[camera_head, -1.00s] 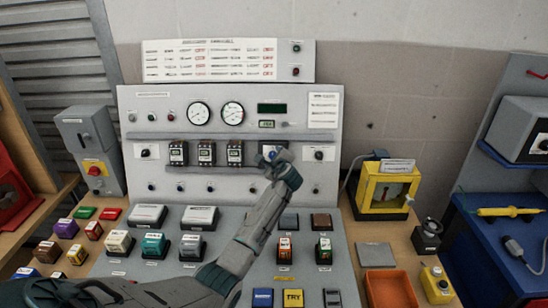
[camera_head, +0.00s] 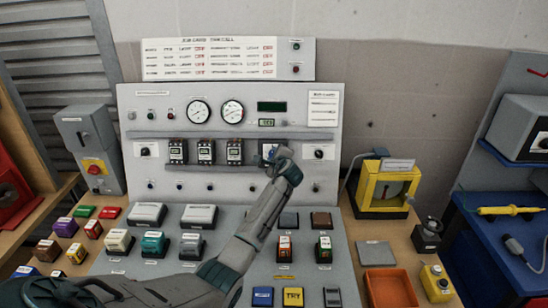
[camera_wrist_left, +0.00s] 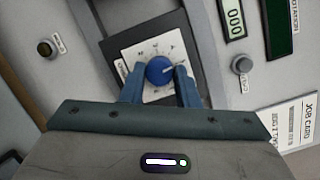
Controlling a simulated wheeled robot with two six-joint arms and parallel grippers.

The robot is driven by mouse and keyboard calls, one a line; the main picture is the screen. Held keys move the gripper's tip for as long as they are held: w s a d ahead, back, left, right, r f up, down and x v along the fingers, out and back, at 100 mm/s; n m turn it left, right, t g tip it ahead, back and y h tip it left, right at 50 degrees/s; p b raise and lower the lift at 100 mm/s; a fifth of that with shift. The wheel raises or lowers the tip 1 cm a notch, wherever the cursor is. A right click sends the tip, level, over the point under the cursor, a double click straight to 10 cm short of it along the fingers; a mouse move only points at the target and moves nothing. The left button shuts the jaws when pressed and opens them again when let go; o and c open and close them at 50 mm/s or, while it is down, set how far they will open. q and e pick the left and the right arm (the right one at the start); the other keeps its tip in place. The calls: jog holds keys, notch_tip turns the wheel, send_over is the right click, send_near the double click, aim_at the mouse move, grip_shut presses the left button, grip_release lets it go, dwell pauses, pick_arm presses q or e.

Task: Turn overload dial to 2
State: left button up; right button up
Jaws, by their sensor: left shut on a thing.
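The overload dial is a blue round knob (camera_wrist_left: 160,70) on a white scale plate (camera_wrist_left: 146,47) with a dark surround, seen in the left wrist view. The scale figures are too small to read for certain. My left gripper (camera_wrist_left: 160,78) has its two blue fingers on either side of the knob, shut on it. In the head view the left gripper (camera_head: 273,156) is at the upright panel (camera_head: 220,100), right of the three black breaker modules (camera_head: 205,151), and covers most of the dial. My right gripper is not in view.
Another black knob (camera_head: 319,153) sits right of the dial on the panel. Several coloured blocks and grey modules stand on the sloped desk below my arm. A yellow-framed device (camera_head: 386,186) and an orange tray (camera_head: 388,288) are at the right.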

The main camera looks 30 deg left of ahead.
pick_arm(q)
jog(key=n+h, duration=0.1)
jog(key=n, duration=0.5)
jog(key=n+h, duration=0.2)
jog(key=n, duration=0.5)
jog(key=n+h, duration=0.2)
jog(key=n, duration=0.4)
jog(key=shift+s+a+r+n+g+b, duration=0.1)
jog(key=shift+s+a+n+g+b, duration=0.1)
jog(key=shift+a+n+g+b, duration=0.15)
dwell(0.6)
jog(key=o, duration=1)
jog(key=shift+r, duration=0.1)
jog(key=shift+r, duration=0.1)
jog(key=shift+b+v, duration=1.6)
jog(key=shift+v, duration=3.7)
jog(key=shift+s+a, duration=0.1)
jog(key=shift+s, duration=0.05)
